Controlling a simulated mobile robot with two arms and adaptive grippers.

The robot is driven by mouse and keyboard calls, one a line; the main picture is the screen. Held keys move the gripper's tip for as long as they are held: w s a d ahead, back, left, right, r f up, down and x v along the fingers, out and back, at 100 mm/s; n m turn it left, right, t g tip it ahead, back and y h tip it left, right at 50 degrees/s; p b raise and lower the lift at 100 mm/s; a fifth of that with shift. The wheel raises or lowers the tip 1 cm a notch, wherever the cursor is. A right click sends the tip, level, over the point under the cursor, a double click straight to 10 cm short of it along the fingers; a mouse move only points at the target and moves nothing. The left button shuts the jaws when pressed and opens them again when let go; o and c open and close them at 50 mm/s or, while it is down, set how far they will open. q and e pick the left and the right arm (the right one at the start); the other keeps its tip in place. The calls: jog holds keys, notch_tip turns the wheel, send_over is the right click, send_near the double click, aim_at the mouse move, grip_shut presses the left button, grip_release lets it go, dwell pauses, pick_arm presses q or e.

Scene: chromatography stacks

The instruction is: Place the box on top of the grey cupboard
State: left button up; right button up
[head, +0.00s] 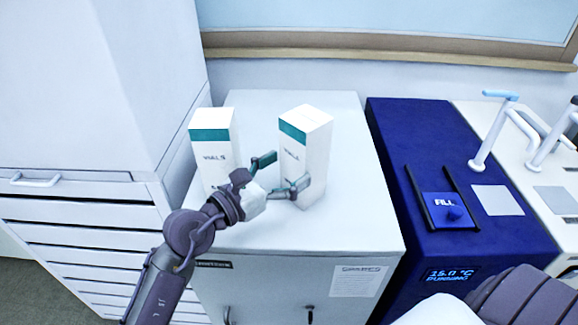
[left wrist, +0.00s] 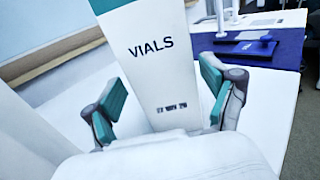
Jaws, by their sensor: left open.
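A white box (head: 314,165) with a teal band stands upright on the right part of the grey cupboard's top (head: 345,205). A similar white box (head: 213,152) stands on the cupboard to its left. My left gripper (head: 286,170) is open in front of the right-hand box, with one finger on each side of it low down. In the left wrist view, the box (left wrist: 152,70) marked VIALS is between the open green-padded fingers (left wrist: 162,98), with gaps visible at both sides.
A tall white cabinet with drawers (head: 80,190) stands close on the left. A blue machine (head: 400,130) with a display is on the right, with white equipment beyond it. A wall and window ledge (head: 400,50) are behind. The cupboard's front top is clear.

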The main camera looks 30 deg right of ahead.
pick_arm(q)
jog(key=v, duration=1.1)
jog(key=shift+p, duration=0.4)
